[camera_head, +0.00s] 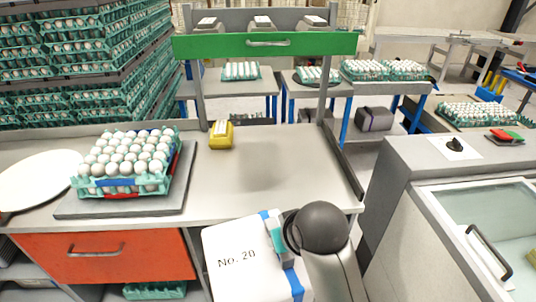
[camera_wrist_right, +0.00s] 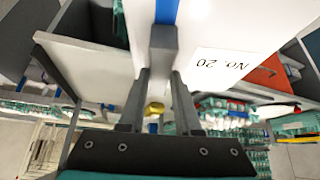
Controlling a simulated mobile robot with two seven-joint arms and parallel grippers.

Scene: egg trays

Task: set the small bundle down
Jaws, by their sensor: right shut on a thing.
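The small bundle is a white pack (camera_head: 222,239) with a "No. 20" label and a blue strap, low in the middle of the head view, in front of the table edge. In the right wrist view its white side (camera_wrist_right: 225,30) and label fill the upper part. My right gripper (camera_wrist_right: 163,50) is shut on the bundle at its blue strap. In the head view my dark round wrist covers part of the hold. The bundle's underside is hidden. My left gripper is not in view.
The grey table (camera_head: 262,175) behind the bundle has a wide clear middle. A filled egg tray (camera_head: 90,186) stands on a grey plate at left, beside a white disc (camera_head: 38,180). A yellow device (camera_head: 221,135) stands farther back. A glass-topped cabinet (camera_head: 480,205) is at right.

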